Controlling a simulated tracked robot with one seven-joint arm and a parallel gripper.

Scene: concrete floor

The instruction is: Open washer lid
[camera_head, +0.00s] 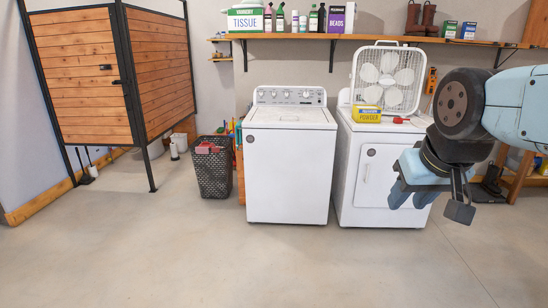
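The white top-loading washer (288,178) stands in the middle of the view against the back wall. Its flat lid (290,117) lies closed on top, in front of a control panel (289,95) with several knobs. My gripper (412,197) hangs at the right, in front of the dryer and to the right of the washer, apart from the lid. It has light blue parts and a dark block beside them. It holds nothing that I can see. Its finger gap is not clear from this angle.
A white dryer (360,193) stands close to the washer's right, with a box fan (387,76) and a yellow powder box (367,114) on top. A dark basket (211,170) stands left. A loaded wooden shelf (350,38) runs above. The front floor (260,270) is clear.

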